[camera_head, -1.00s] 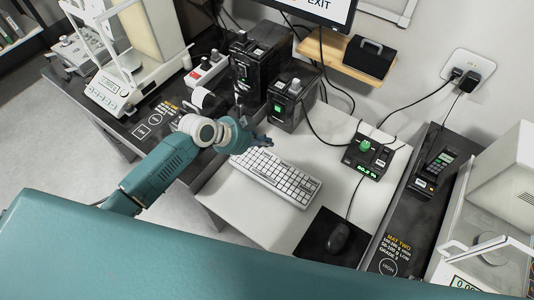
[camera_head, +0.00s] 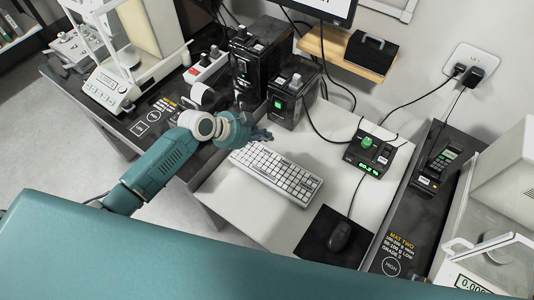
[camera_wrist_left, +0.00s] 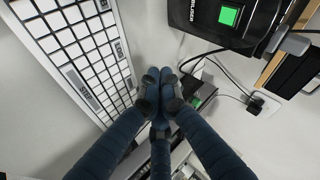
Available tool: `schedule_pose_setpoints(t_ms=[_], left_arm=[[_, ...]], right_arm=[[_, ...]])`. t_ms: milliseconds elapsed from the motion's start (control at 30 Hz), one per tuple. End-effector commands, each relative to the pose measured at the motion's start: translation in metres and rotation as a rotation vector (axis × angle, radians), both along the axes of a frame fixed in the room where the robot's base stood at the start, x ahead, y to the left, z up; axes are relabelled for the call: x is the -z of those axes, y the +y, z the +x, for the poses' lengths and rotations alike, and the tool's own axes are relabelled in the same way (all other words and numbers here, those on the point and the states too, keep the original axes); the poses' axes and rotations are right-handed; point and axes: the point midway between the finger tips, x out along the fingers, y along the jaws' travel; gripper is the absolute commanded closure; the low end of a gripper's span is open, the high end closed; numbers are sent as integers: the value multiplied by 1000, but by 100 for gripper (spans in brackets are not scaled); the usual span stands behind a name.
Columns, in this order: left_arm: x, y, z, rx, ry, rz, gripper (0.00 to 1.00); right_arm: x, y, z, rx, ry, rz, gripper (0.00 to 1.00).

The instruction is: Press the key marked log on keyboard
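The white keyboard (camera_head: 277,174) lies on the pale table in the head view and shows at the upper left of the left wrist view (camera_wrist_left: 75,45). A long grey key with dark lettering (camera_wrist_left: 83,88) and another lettered key (camera_wrist_left: 118,49) show on it, but I cannot read them surely. My left gripper (camera_head: 262,135) is near the keyboard's far left end. In the left wrist view its dark blue fingers (camera_wrist_left: 160,88) are shut together and empty, beside the keyboard's edge. Its height above the table is unclear. My right gripper is out of view.
Black boxes with green switches (camera_head: 292,93) stand behind the gripper. A mouse (camera_head: 340,237) lies on a black mat right of the keyboard. Balances (camera_head: 125,80) stand on side tables.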

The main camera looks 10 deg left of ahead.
Motion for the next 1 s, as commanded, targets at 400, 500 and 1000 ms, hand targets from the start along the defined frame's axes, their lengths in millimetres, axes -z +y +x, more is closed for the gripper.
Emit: schedule_pose_setpoints(t_ms=[400,500,1000], left_arm=[[57,1,0,0,-1,1,100],[58,1,0,0,-1,1,100],[57,0,0,-1,0,1,100]], right_arm=[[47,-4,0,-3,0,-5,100],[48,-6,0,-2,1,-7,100],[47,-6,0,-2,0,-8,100]])
